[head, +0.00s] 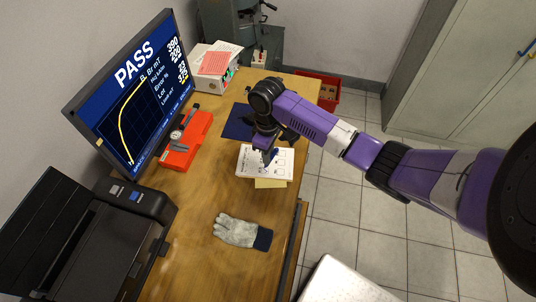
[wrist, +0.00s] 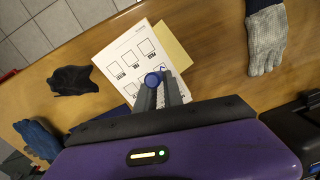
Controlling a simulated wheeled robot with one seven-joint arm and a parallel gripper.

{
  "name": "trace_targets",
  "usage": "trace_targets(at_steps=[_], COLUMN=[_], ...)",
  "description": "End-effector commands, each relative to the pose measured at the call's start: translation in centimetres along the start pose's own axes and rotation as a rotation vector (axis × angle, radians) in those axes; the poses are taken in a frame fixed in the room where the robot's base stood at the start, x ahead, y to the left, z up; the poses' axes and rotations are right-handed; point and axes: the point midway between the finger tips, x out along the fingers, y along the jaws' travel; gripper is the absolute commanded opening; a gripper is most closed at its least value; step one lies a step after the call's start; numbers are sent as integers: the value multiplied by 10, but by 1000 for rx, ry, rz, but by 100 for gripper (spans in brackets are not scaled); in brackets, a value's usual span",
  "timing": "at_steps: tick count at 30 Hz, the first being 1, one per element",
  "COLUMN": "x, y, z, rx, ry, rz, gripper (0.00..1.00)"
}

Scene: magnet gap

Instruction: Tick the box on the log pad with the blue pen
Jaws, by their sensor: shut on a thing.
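The white log pad (head: 257,171) lies on the wooden bench, with printed boxes on its page. In the wrist view the pad (wrist: 116,58) shows several square boxes with small labels. My gripper (head: 269,156) is over the pad, pointing down, and shut on the blue pen (head: 274,153). In the wrist view the pen's round blue end (wrist: 153,79) stands between my fingers (wrist: 160,94). A small blue mark shows beside it in one box, partly hidden by the pen and fingers. The pen's tip is hidden, so I cannot tell whether it touches the paper.
A yellow sheet (head: 270,184) sticks out under the pad. A grey glove (head: 237,231) lies nearer on the bench. A dark blue mat (head: 237,124) lies behind the pad.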

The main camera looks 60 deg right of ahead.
Motion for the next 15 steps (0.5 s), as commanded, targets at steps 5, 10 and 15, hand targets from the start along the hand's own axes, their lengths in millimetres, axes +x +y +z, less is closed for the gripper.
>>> trace_targets(at_steps=[5, 10, 15], x=[-13, -21, -30], y=[-1, -1, -1], z=[0, 1, 1], rx=[0, 0, 0], ry=[0, 0, 1], rz=[0, 1, 1], gripper=[0, 0, 0])
